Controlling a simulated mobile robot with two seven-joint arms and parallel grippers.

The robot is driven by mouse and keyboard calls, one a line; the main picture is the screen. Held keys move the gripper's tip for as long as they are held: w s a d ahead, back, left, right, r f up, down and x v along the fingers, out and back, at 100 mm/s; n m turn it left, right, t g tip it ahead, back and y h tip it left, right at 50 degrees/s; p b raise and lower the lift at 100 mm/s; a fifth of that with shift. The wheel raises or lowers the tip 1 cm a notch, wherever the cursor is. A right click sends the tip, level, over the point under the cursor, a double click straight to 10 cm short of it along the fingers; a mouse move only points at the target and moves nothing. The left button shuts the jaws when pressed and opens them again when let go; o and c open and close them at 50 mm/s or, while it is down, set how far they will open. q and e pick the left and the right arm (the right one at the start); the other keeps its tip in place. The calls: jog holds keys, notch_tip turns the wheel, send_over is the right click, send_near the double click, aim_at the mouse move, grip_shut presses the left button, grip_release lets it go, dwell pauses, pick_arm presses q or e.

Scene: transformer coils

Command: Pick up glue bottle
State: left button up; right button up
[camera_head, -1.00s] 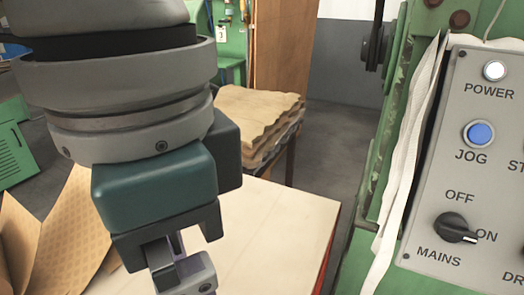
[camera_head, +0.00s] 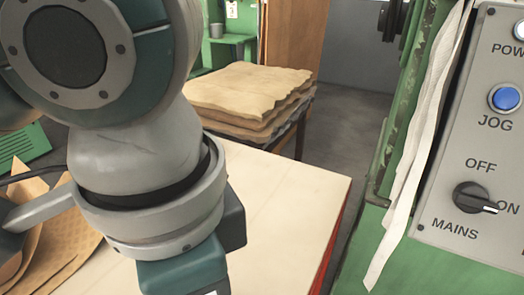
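No glue bottle shows in this view. My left arm comes in from the upper left and hangs over the pale table (camera_head: 285,200). The teal body of my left gripper (camera_head: 185,272) is at the bottom edge, over the table. Its fingers are below the frame, so its opening and anything between the fingers are hidden. My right gripper is not in view.
Stacked brown sheets (camera_head: 250,95) lie behind the table. Curled tan sheets (camera_head: 60,240) are at lower left. A green machine with a grey control panel (camera_head: 470,130) and hanging white cloth (camera_head: 425,130) stands right. The table's right part is clear.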

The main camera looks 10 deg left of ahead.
pick_arm(q)
grip_shut()
dwell(0.4)
jog(key=shift+r, duration=0.15)
notch_tip(320, 180, up, 27)
jog(key=p, duration=1.6)
jog(key=shift+r, duration=0.15)
